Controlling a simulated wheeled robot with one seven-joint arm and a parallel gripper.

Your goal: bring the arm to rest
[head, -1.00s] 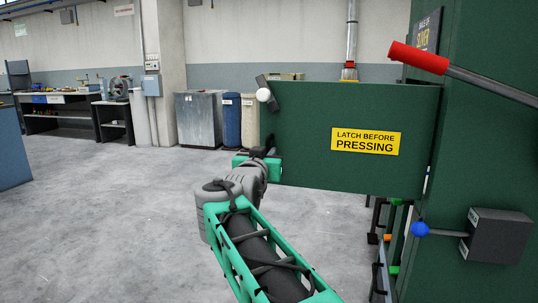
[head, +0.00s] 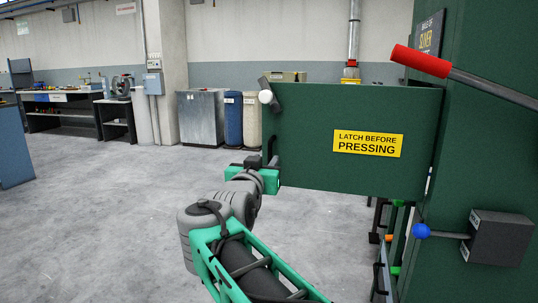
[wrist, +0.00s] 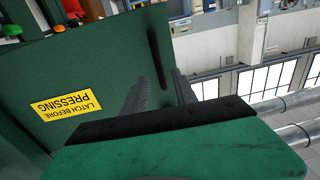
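My gripper (head: 254,176), with its green body, is near the left edge of the green door (head: 310,165) in the head view. A dark upright bar (wrist: 159,58) on the door shows just beyond the fingers. I cannot tell from these views whether a finger touches the door. My arm reaches up from the bottom of the head view.
A yellow latch sign (head: 368,144) is on the door. A red-handled lever (head: 421,62) and a blue-knobbed lever (head: 421,230) stick out of the green machine (head: 490,140) at right. Bins (head: 234,118) and a workbench (head: 62,115) stand behind.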

